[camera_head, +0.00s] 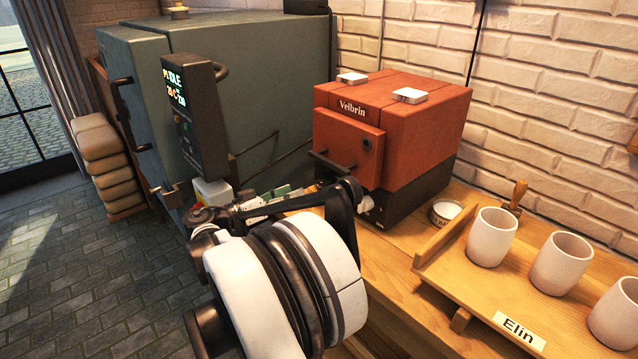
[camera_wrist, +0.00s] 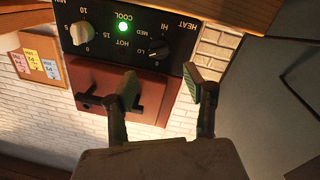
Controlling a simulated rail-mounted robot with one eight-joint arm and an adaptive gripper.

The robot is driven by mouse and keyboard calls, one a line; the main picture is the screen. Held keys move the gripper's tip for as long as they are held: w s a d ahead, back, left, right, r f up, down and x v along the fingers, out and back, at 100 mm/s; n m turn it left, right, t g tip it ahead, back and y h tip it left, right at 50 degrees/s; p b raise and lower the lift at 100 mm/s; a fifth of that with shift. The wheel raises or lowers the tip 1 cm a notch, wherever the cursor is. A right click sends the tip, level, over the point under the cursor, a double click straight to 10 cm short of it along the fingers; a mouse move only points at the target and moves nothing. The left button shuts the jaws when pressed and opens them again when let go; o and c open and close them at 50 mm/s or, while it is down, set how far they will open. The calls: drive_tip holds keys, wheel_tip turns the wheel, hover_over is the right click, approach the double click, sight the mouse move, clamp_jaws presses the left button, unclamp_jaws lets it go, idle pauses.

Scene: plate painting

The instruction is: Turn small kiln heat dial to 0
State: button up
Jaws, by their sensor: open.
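The small kiln is a red-orange box marked Velbrin (camera_head: 420,130) on a black base. In the wrist view its black control panel (camera_wrist: 185,50) appears upside down. In the head view my wrist hides most of the fingers and the heat dial.
A large grey-green kiln (camera_head: 260,90) with a display box (camera_head: 195,115) stands left of the small kiln. A wooden board (camera_head: 450,275) with pale cups (camera_head: 492,237) and a small round tin (camera_head: 445,212) are at right on the bench.

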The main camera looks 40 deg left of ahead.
sight(318, 183)
drive_tip(key=x, duration=0.9)
drive_tip(key=shift+w+d, duration=0.1)
drive_tip(key=shift+w, duration=0.05)
drive_tip(key=c, duration=1.1)
drive_tip(key=shift+n+b, duration=0.3)
drive_tip(key=shift+b, duration=0.2)
drive_tip(key=n+b, duration=0.1)
drive_tip(key=n, duration=0.1)
drive_tip(key=n+b, duration=0.1)
drive_tip(key=n, duration=0.1)
drive_tip(key=shift+f+n+b, duration=0.2)
drive_tip(key=shift+n+b, duration=0.1)
drive_tip(key=shift+n, duration=0.1)
drive_tip(key=n+t+b, duration=0.1)
drive_tip(key=n+b, duration=0.1)
drive_tip(key=n, duration=0.4)
drive_tip(key=shift+n, duration=0.4)
